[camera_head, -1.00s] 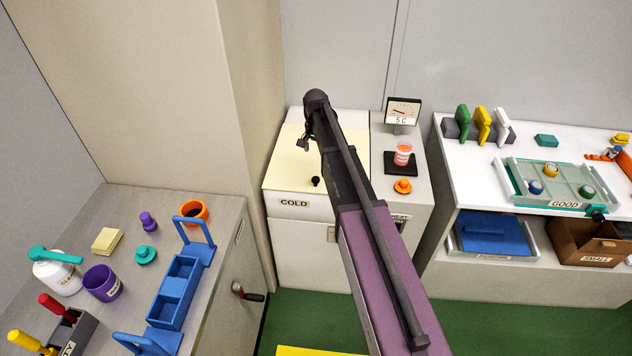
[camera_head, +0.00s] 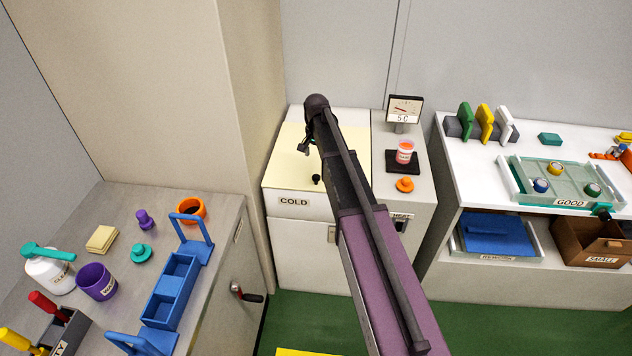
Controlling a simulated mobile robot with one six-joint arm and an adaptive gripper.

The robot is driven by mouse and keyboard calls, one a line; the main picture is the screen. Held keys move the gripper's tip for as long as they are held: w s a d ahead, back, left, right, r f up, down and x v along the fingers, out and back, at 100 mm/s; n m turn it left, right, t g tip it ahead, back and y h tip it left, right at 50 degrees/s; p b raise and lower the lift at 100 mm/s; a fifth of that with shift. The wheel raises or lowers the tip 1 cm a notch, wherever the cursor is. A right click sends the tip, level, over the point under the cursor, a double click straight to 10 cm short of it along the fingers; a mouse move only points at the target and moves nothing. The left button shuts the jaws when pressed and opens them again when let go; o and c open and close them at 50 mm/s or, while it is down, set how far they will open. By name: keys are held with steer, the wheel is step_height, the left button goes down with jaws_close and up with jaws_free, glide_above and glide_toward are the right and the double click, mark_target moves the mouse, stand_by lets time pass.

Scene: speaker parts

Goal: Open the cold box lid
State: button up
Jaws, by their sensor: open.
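The cold box (camera_head: 288,232) is a pale cabinet with a COLD label on its front. Its cream lid (camera_head: 285,168) lies flat and closed on top. A small black knob (camera_head: 316,180) stands near the lid's front edge. My arm reaches over the box from the lower right and hides the lid's right part. My gripper (camera_head: 304,148) is above the lid, farther back than the knob and apart from it. It looks small and partly hidden by the arm; it is open and holds nothing that I can see.
Right of the lid are a dial gauge (camera_head: 404,112), a red-filled jar (camera_head: 404,152) on a black pad and an orange knobbed piece (camera_head: 404,184). A tall beige cabinet (camera_head: 180,70) stands close on the left. A cluttered bench (camera_head: 218,268) is at lower left, a white shelf (camera_head: 470,170) at right.

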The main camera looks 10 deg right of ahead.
mark_target(316, 176)
steer(key=shift+f+b, duration=4.95)
steer(key=shift+f, duration=0.3)
jaws_close()
